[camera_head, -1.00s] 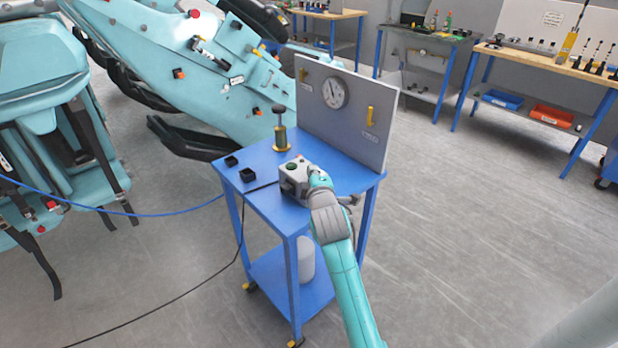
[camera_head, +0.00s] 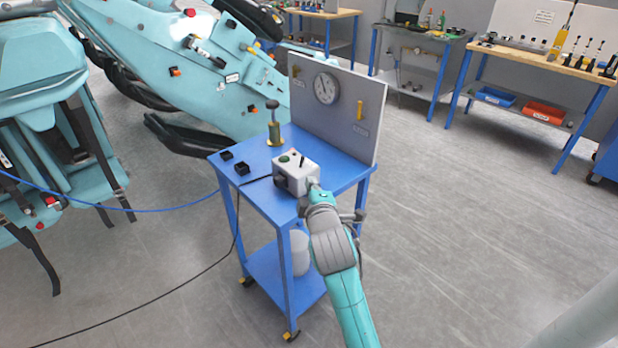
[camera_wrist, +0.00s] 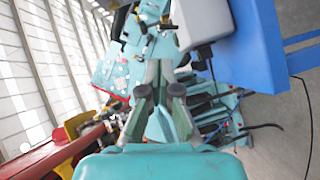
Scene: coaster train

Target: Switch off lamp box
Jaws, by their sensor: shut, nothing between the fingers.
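The lamp box is a light grey box (camera_head: 296,174) on the blue cart's top, near its front edge. Its top carries a round green part (camera_head: 284,158) and a thin black lever (camera_head: 301,161). I cannot tell whether a lamp on it is lit. My gripper (camera_head: 315,187) is at the near right side of the box, close to it; contact cannot be told. It is shut and empty. In the wrist view, my gripper (camera_wrist: 162,92) points past the pale box (camera_wrist: 203,20), which is at the upper right.
The blue cart (camera_head: 341,177) also holds a panel with a gauge (camera_head: 327,88), a brass-and-green plunger (camera_head: 274,128) and two small black blocks (camera_head: 242,168). A black cable (camera_head: 180,293) runs across the floor. A teal coaster train (camera_head: 200,70) stands behind left. Floor at right is clear.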

